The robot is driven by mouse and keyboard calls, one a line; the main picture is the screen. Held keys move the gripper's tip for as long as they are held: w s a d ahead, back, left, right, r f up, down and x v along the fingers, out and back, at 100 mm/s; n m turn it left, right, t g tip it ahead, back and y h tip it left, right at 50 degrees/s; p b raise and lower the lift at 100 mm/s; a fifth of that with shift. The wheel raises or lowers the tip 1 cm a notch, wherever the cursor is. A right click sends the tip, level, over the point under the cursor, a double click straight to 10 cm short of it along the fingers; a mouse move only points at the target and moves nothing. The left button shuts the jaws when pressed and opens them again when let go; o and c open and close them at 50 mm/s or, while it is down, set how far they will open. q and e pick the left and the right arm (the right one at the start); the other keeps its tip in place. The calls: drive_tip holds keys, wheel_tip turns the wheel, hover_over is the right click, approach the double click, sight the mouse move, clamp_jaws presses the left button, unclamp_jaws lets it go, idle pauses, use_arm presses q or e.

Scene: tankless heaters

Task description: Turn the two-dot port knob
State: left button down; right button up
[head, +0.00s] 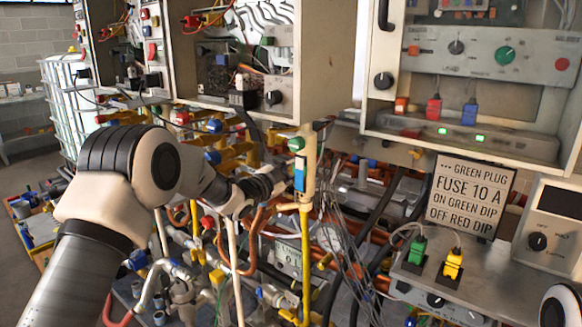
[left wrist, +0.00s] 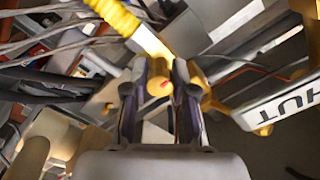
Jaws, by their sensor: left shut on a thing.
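My left gripper (head: 277,184) reaches in from the left, beside a yellow upright pipe (head: 306,235) below the cabinets. The fingers hide the knob's sides. I cannot make out dots on it, so I cannot tell whether it is the two-dot port knob. In the head view the gripper hides the knob. My right gripper is not in view.
Cables and pipes crowd the space around the gripper. A white plate with black letters (left wrist: 285,100) is close by on the right in the wrist view. A sign (head: 470,195) and a metal box with green and yellow plugs (head: 440,262) stand at right. Open cabinets (head: 245,60) are above.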

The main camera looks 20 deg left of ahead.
use_arm(q)
drive_tip(key=shift+r+n, duration=0.25)
drive_tip(key=shift+n, duration=0.35)
drive_tip(key=c, duration=1.1)
unclamp_jaws()
drive_tip(key=shift+w+d, duration=0.1)
drive_tip(key=shift+o, duration=0.8)
drive_tip(key=shift+d, duration=0.15)
drive_tip(key=shift+f, duration=0.1)
